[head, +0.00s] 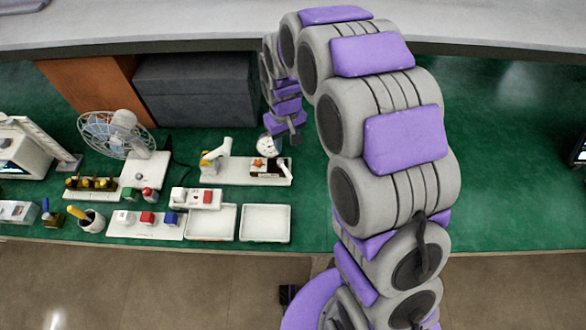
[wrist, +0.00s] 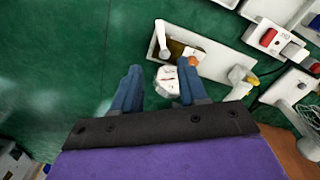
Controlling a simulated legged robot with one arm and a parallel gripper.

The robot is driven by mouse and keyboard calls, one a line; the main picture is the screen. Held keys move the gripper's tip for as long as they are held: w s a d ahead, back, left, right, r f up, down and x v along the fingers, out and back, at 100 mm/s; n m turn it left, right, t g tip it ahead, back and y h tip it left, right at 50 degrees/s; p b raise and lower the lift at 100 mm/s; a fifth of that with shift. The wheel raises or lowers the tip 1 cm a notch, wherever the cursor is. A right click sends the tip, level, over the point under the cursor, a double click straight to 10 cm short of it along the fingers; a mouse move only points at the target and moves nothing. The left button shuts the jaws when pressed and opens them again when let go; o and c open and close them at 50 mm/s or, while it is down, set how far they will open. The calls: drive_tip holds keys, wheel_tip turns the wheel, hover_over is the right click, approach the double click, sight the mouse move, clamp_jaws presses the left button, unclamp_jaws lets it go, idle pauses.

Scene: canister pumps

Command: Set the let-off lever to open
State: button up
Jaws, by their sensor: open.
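A white pump unit (head: 232,171) stands on the green bench; it also shows in the wrist view (wrist: 215,62). It carries a round white dial (head: 267,145), an orange knob (head: 257,163) and a thin white lever (head: 286,172) at its right end. In the wrist view, the lever (wrist: 161,38) sticks out beyond the dial (wrist: 167,82); it may be the let-off lever, but no label is readable. My gripper (head: 284,127) is open and empty. In the wrist view, its blue fingers (wrist: 158,75) stand either side of the dial, with the lever farther off; contact cannot be told.
A fan (head: 115,133) and a dark grey box (head: 197,90) stand behind and left. Blocks on a white tray (head: 145,231) and two empty trays (head: 265,223) lie in front. The green bench (head: 500,190) to the right is mostly clear.

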approach(287, 172)
drive_tip(key=f, duration=0.2)
drive_tip(key=a+f+b, duration=0.1)
drive_tip(key=f, duration=0.2)
drive_tip(key=f+b, duration=0.1)
drive_tip(key=f, duration=0.2)
drive_tip(key=shift+a+f, duration=0.2)
drive_tip(key=shift+d+r, duration=0.1)
drive_tip(key=shift+d, duration=1.2)
drive_tip(key=shift+c, duration=1.3)
drive_tip(key=shift+a, duration=0.2)
drive_tip(key=shift+c, duration=0.7)
drive_tip(key=shift+a, duration=0.8)
clamp_jaws()
drive_tip(key=shift+d, duration=0.5)
drive_tip(key=shift+a, duration=0.1)
